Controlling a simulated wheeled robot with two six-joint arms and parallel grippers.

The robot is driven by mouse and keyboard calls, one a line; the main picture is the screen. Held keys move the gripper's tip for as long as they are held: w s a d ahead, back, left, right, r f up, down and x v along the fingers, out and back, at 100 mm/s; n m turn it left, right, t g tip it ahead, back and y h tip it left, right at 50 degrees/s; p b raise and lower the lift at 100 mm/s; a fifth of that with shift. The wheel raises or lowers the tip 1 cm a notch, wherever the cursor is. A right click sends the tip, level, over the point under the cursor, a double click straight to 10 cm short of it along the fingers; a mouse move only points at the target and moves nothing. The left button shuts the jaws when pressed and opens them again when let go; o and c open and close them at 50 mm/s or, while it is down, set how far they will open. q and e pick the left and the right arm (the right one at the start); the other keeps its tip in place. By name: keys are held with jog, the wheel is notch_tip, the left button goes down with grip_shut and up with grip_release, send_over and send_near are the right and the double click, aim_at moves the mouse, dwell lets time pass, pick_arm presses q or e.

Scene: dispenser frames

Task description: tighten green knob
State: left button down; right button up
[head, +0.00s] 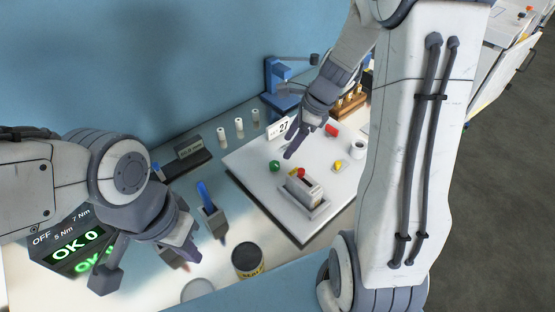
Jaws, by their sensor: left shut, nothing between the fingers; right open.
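The green knob (274,166) is a small round knob on the white board (248,172), left of its middle. My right gripper (291,155) reaches down from above, its fingers just to the right of the green knob in the picture. I see no contact, and the gap in depth is hard to judge. The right gripper is open and empty.
A grey block fixture (303,193) with a red knob (301,172) stands on the board. A yellow knob (338,165) and red cylinder (332,130) are right.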

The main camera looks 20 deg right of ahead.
aim_at(275, 164)
jog(key=x, duration=0.8)
jog(key=shift+f+b, duration=0.2)
jog(key=shift+b, duration=0.15)
grip_shut()
